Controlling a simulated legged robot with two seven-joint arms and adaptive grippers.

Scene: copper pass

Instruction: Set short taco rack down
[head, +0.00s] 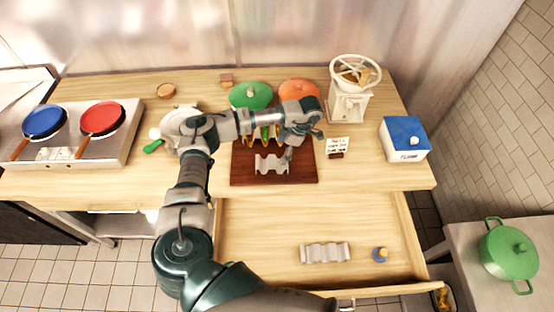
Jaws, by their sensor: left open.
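A small pale wavy taco rack (268,164) sits on the dark red-brown board (302,174) on the counter. It looks shorter than a second wavy rack (325,252), which lies in the open drawer. My left gripper (288,152) is over the board, just to the right of the rack there. It is open, and I see nothing held in it; whether a finger touches the rack I cannot tell. My left arm hides part of the board's back. Filled tacos (265,134) show partly behind it. My right gripper is not in view.
The drawer (270,235) is pulled out, with a small blue-rimmed round item (380,254) inside. Green (250,94) and orange (298,90) lidded pots, a white hand-wheel press (350,100), a note card (337,145) and a flour box (404,139) surround the board.

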